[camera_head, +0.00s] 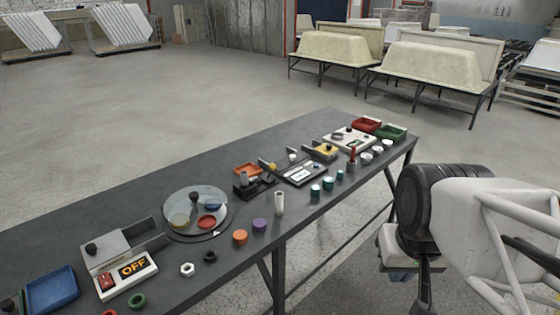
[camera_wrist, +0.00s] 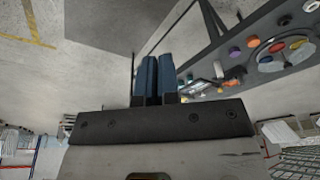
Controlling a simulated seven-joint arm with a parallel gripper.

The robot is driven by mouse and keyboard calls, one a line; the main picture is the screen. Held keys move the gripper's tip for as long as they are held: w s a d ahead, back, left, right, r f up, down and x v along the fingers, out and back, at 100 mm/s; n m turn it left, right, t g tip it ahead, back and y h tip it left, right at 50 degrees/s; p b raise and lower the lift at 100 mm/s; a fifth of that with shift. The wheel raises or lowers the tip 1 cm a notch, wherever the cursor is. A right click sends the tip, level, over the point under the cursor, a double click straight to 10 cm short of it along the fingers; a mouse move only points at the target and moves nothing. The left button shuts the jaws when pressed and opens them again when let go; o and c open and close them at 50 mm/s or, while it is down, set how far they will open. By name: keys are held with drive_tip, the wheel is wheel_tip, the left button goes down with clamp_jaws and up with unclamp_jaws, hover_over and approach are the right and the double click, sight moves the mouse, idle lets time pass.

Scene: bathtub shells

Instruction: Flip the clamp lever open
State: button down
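The clamp lever is too small to make out for certain. A small black fixture with an upright post (camera_head: 246,184) stands mid-table in the head view, and a short yellow-tipped handle (camera_head: 268,165) shows just behind it. I cannot tell which of these is the clamp. My gripper (camera_wrist: 154,75) shows in the wrist view with its two blue fingers close together and nothing seen between them. In the head view my arm's end is off the table's right side, well apart from the objects.
The long dark table (camera_head: 130,200) holds a round glass tray (camera_head: 196,222), an OFF switch box (camera_head: 122,277), a blue tray (camera_head: 52,290), a red bin (camera_head: 366,125), a green bin (camera_head: 390,133) and several small caps. Clear floor lies behind; tub shells (camera_head: 435,65) stand at back right.

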drive_tip(key=w+a+f+m+y, duration=0.1)
drive_tip(key=w+a+m+y, duration=0.2)
drive_tip(key=w, duration=0.8)
drive_tip(key=w+a+f+m+y, duration=0.15)
drive_tip(key=w+a+m, duration=0.3)
drive_tip(key=w, duration=0.75)
drive_tip(key=w+a+f+m+y, duration=0.1)
drive_tip(key=w+a+m+y, duration=0.3)
drive_tip(key=w, duration=0.7)
drive_tip(key=w+f+m+t, duration=0.1)
drive_tip(key=w+f+m, duration=0.3)
drive_tip(key=w, duration=0.4)
drive_tip(key=w+f+m+t, duration=0.2)
drive_tip(key=w+f+m, duration=0.2)
drive_tip(key=w, duration=0.5)
drive_tip(key=w+f+m+t+y, duration=0.1)
drive_tip(key=w+f+m, duration=0.3)
drive_tip(key=w+f, duration=0.4)
drive_tip(key=shift+w+d+m, duration=0.2)
drive_tip(key=shift+w+m, duration=0.15)
drive_tip(key=shift+w, duration=0.3)
drive_tip(key=shift+a, duration=0.1)
